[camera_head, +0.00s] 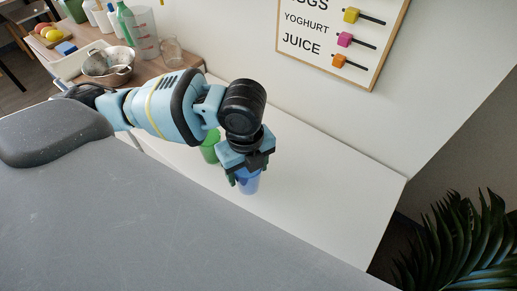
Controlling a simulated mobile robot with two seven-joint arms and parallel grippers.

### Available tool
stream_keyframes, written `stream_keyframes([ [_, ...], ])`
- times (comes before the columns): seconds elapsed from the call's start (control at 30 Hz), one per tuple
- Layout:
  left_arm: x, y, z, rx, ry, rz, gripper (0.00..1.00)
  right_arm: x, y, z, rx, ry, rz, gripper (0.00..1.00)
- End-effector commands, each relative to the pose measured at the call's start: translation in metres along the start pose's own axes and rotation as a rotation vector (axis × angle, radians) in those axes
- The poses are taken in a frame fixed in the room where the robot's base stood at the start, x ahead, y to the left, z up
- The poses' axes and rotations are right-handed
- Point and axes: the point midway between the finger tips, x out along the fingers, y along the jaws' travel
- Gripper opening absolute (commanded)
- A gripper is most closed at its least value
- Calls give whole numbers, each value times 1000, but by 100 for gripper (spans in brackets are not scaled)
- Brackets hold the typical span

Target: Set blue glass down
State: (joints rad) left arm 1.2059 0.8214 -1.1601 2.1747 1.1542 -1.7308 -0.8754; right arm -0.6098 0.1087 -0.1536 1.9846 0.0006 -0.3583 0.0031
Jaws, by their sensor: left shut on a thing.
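The blue glass (249,185) is at the middle of the head view, over the white surface (318,190). My left gripper (246,172) is shut on it from above and hides its upper part. I cannot tell whether the base of the glass touches the surface. A green glass (210,148) stands just left of and behind the gripper, partly hidden by my left arm. My right gripper is not in view.
The white surface is clear to the right. At the back left, a wooden counter (155,67) bears a metal colander (108,66), a clear measuring jug (143,35), a clear glass (171,51) and bottles. A framed list board (300,62) hangs on the wall. A plant (465,245) is at lower right.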

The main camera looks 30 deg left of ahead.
Motion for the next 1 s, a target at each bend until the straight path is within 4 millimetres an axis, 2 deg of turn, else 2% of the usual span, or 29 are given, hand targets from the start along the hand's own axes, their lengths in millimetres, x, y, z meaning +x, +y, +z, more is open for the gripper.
stream_keyframes([
  [0.2,5,-36,34,-3,0,-1,35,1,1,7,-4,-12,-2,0],
  [0.4,7,-54,53,-1,1,-1,35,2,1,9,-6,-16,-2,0],
  [0.77,8,-64,62,-2,0,-2,35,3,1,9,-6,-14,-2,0],
  [1.0,41,-63,61,1,0,0,35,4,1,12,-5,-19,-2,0],
])
